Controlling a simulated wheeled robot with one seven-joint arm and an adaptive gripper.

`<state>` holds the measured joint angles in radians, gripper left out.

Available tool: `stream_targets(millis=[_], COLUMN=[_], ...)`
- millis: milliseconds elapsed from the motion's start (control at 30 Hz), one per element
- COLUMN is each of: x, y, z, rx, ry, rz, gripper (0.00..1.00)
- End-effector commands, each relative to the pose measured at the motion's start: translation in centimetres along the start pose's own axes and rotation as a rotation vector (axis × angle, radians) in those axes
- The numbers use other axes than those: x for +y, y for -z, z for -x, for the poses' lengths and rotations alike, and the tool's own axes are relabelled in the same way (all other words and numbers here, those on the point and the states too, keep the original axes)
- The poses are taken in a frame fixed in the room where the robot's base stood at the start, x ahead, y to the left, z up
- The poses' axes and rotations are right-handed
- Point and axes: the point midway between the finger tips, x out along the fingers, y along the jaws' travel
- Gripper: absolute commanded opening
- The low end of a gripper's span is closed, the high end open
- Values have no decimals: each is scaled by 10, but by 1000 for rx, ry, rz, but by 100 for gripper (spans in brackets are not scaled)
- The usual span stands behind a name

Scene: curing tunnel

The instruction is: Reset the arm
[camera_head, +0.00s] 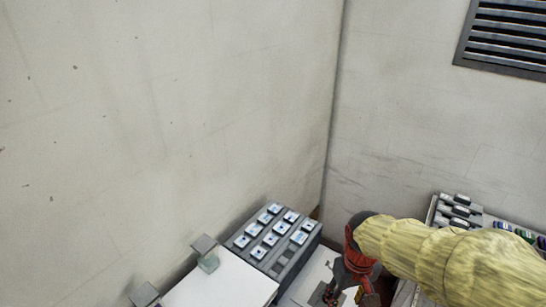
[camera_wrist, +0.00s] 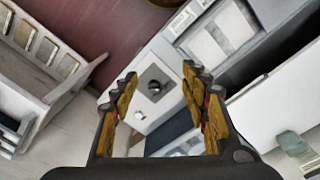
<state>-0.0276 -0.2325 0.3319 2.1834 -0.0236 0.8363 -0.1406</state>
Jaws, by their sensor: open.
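My gripper (camera_wrist: 160,102) is open in the wrist view, with two wood-coloured fingers spread apart and nothing between them. Beyond the fingers is a white machine (camera_wrist: 153,75) with a dark round knob. In the head view my arm, in a yellow ribbed sleeve, reaches in from the lower right. My gripper (camera_head: 350,292) shows at the bottom edge there, partly cut off, over a white surface.
A grey rack (camera_head: 284,266) with several blue-and-white pieces stands in the corner. A white table (camera_head: 222,284) is left of it. More grey items (camera_head: 458,212) stand at the right wall. A white slotted tray (camera_wrist: 42,58) shows in the wrist view. The upper walls are bare, apart from a vent (camera_head: 505,38).

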Motion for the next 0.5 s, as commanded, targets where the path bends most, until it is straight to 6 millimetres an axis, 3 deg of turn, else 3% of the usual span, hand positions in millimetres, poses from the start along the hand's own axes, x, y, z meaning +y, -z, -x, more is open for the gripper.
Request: stream_targets(millis=[100,300,500], x=[-4,-9,-11], y=[-26,-67,-87], z=[28,64,92], rx=[83,237,397], ry=[-3,-6,-18], rz=[-88,-174,-182], gripper=[46,46,46])
